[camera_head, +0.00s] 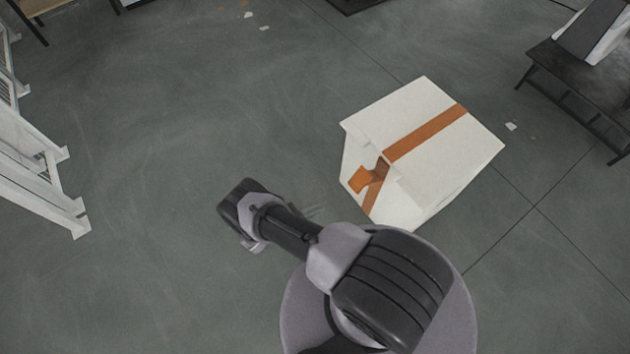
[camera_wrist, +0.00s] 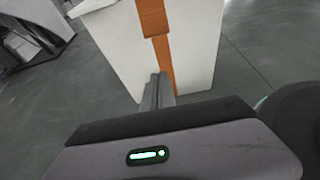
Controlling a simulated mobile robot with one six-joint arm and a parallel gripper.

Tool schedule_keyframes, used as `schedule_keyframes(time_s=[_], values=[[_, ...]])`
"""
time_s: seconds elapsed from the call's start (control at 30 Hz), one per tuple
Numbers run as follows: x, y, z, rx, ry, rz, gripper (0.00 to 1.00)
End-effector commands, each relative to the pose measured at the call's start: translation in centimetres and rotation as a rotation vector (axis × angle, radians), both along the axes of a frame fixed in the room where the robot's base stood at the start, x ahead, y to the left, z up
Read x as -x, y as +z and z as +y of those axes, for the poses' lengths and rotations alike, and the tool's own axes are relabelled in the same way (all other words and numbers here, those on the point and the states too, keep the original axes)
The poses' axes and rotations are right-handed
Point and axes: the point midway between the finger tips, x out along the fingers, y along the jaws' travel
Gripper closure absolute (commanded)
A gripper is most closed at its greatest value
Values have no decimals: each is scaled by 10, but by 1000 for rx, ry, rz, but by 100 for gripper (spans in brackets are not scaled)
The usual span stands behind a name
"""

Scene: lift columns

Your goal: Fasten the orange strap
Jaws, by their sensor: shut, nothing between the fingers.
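The orange strap (camera_head: 427,133) runs over the top of a white box (camera_head: 440,105) and down its near-left side. A wider orange piece (camera_head: 362,180) sticks out from the strap at that side. In the wrist view the strap (camera_wrist: 163,62) runs down the face of the box (camera_wrist: 115,45), with the wider part (camera_wrist: 152,18) above a narrower length. My gripper (camera_wrist: 158,80) is shut and empty, its fingers pointing at the strap's lower part. I cannot tell whether they touch it. In the head view my arm hides most of the gripper.
The box stands on an open grey floor. A white rack (camera_head: 40,165) stands at the left edge. A dark bench (camera_head: 580,85) with an object on it stands at the upper right. The floor left of the box is clear.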

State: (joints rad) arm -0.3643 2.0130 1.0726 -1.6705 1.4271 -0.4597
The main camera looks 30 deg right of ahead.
Motion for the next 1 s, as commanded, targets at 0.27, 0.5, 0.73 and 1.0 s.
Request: schedule_keyframes(time_s=[0.27, 0.5, 0.73, 1.0], values=[[1, -20, -39, 4, 1, 8, 100], [-3, -39, -88, 1, 1, 6, 100], [-7, -15, -111, 3, 5, 7, 100], [-6, -6, -117, 2, 4, 6, 100]])
